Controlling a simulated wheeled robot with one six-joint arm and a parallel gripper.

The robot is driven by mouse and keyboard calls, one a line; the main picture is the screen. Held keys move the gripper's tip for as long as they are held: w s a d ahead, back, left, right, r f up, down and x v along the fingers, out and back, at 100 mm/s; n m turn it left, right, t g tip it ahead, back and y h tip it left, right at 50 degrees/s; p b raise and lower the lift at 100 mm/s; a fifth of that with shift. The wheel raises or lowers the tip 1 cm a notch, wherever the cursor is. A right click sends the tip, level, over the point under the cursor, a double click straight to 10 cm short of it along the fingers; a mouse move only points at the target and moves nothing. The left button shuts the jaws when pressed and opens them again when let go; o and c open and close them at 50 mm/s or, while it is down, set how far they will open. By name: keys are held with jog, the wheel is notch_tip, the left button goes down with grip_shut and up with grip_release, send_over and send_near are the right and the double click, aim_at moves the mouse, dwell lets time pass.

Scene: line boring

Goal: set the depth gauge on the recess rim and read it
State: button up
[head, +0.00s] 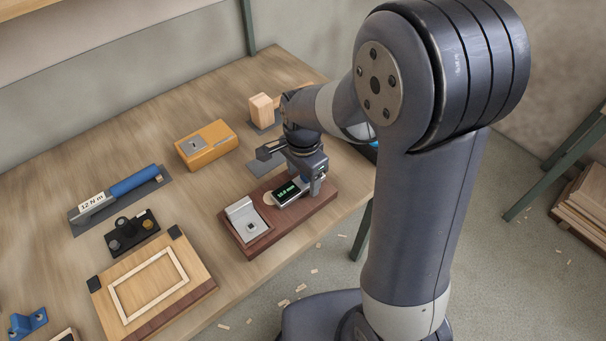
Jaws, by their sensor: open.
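The depth gauge (288,193), a dark body with a lit green display, sits on a reddish-brown wooden block (262,240) near the table's front edge. The display seems to read about 10.0 mm, but the digits are small. A pale rounded patch shows just left of the gauge; I cannot tell whether it is the recess rim. My gripper (296,169) is open, its fingers spread just above and behind the gauge. The gripper hides part of the gauge, and I cannot tell whether a finger touches it.
A silver fitting (246,219) with a small square hole sits on the same block. A yellow box (206,145), a blue-handled torque tool (120,192), a black knobbed fixture (132,231) and a framed wooden board (152,284) lie left. A small wooden block (261,109) stands behind.

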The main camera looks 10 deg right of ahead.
jog(key=shift+r+p, duration=3.1)
jog(key=shift+r, duration=0.95)
jog(key=shift+f, duration=0.2)
notch_tip(320, 180, down, 8)
jog(key=b, duration=0.6)
jog(key=shift+r, duration=0.1)
jog(key=shift+r, duration=0.15)
